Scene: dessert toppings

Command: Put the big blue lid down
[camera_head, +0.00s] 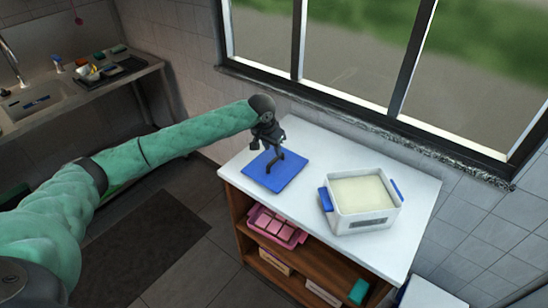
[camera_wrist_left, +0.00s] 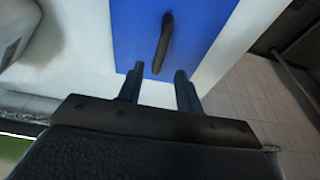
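The big blue lid (camera_head: 290,175) lies flat on the left part of the white tabletop, with a dark handle (camera_head: 277,160) standing up from its middle. My left gripper (camera_head: 264,142) is just above the lid, by the handle. In the left wrist view, the two fingers (camera_wrist_left: 158,80) are apart with nothing between them. There the handle (camera_wrist_left: 164,45) lies just beyond the fingertips, over the blue lid (camera_wrist_left: 195,30). My right gripper is in neither view.
A white container (camera_head: 364,222) with blue side clips and pale contents stands open on the tabletop (camera_head: 315,145), right of the lid. A pink tray (camera_head: 283,238) sits on the shelf below. The window sill (camera_head: 360,125) runs behind. The tabletop between lid and container is clear.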

